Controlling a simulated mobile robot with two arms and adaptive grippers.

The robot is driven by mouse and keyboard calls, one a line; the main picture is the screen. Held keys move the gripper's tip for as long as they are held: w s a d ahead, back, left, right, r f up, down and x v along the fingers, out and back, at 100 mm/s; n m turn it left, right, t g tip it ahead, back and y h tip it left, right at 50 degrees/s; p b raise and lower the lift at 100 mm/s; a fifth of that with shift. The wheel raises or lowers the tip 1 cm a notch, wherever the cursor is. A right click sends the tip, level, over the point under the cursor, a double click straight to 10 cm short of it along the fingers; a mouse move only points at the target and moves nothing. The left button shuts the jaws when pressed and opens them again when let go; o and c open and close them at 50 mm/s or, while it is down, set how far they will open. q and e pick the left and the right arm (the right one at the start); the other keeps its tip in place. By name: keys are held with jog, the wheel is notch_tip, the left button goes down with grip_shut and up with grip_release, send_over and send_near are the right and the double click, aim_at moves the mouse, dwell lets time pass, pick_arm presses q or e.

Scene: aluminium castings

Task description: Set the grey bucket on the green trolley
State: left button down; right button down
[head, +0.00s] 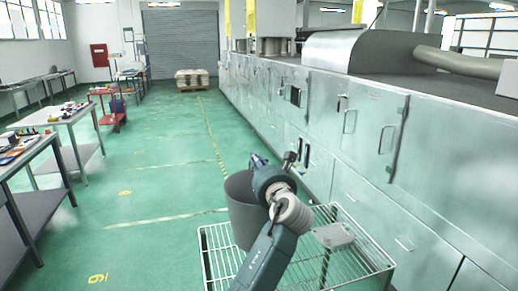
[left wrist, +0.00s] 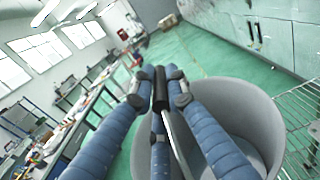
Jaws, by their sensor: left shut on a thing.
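The grey bucket (head: 241,208) is upright at lower centre in the head view; its open top and inside fill the right of the left wrist view (left wrist: 250,125). My left gripper (head: 265,172) is shut on the bucket's rim; its fingertips (left wrist: 160,92) meet at the wall in the wrist view. A pale wire-mesh trolley (head: 382,268) stands below and right of the bucket, and its wires also show in the wrist view (left wrist: 302,105). Its colour does not read clearly as green. The bucket overlaps its left part; I cannot tell whether they touch. My right gripper is out of view.
A flat grey casting (head: 333,235) lies on the wire trolley. A long row of metal cabinets (head: 360,130) runs along the right. Workbenches (head: 62,118) and a red trolley (head: 115,118) stand left. The green floor (head: 150,175) between is clear.

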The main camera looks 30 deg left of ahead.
pick_arm(q)
notch_tip(320, 180, down, 12)
jog(key=p, duration=0.1)
jog(key=shift+f, duration=0.2)
dwell(0.3)
jog(key=c, duration=2)
grip_release()
jog(key=shift+f, duration=0.4)
jog(key=shift+o, duration=1.3)
jog(key=shift+d, duration=0.1)
jog(key=shift+s+r, duration=0.15)
